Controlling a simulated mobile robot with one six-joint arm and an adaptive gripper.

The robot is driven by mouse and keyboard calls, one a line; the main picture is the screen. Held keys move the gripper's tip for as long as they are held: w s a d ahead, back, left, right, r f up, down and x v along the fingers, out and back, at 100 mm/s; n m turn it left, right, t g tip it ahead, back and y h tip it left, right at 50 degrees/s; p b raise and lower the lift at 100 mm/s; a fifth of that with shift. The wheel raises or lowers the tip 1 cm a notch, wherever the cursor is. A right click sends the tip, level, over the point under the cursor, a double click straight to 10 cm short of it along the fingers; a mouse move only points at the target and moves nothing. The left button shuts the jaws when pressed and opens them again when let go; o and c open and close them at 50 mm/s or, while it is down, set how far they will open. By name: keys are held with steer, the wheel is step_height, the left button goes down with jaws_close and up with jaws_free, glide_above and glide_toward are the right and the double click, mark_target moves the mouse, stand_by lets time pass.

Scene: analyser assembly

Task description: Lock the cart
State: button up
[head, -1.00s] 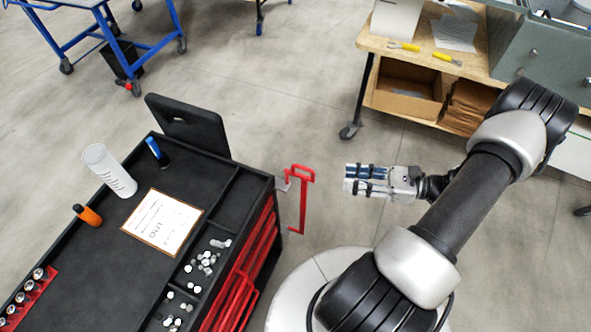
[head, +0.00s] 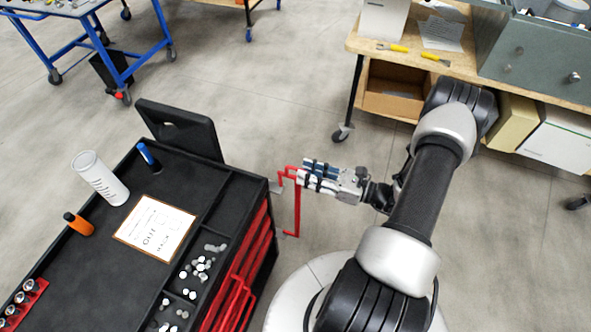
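The cart (head: 95,285) is a black-topped tool cart with red drawers, at the lower left of the head view. A red bar handle (head: 297,215) stands upright on brackets at its right side, with a short bend at the top. My gripper (head: 299,178) is at the top of this handle, its fingers pointing left and overlapping the red bar. The fingers hide part of the bar's top. I cannot tell whether they are closed on it or only beside it.
A wooden bench (head: 365,46) stands behind. Open floor lies between cart and bench.

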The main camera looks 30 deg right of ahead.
mark_target(295, 168)
steer(key=shift+x, duration=2.15)
steer(key=shift+c, duration=0.2)
jaws_close()
steer(key=shift+a, duration=0.1)
